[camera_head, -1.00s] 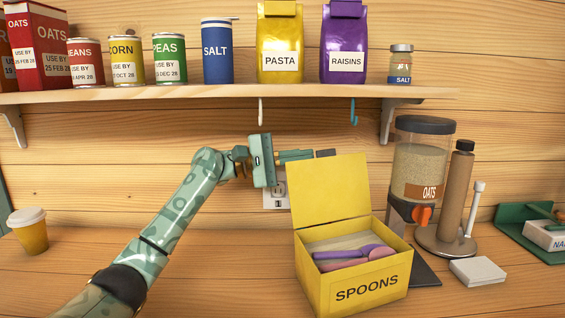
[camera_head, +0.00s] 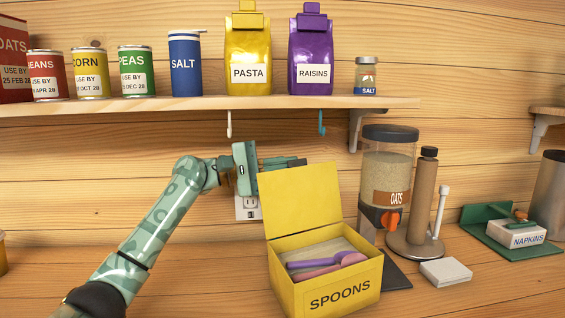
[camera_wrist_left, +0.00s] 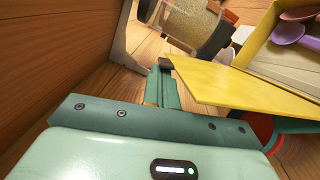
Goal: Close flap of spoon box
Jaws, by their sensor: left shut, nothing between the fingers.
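The yellow spoon box (camera_head: 338,293), labelled SPOONS, stands on the counter. Its flap (camera_head: 300,200) is raised, nearly upright at the back edge. Purple and pink spoons (camera_head: 318,264) lie inside; they also show in the left wrist view (camera_wrist_left: 289,33). My left gripper (camera_head: 290,162) is shut and empty, behind the flap near its top edge. In the left wrist view the shut fingers (camera_wrist_left: 164,72) lie beside the flap (camera_wrist_left: 235,88); I cannot tell whether they touch it. My right gripper is not in view.
An oats dispenser (camera_head: 387,170), a paper towel holder (camera_head: 424,195) and a white block (camera_head: 445,272) stand right of the box. A shelf (camera_head: 200,104) with cans and bags hangs above. The counter left of the box is mostly clear.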

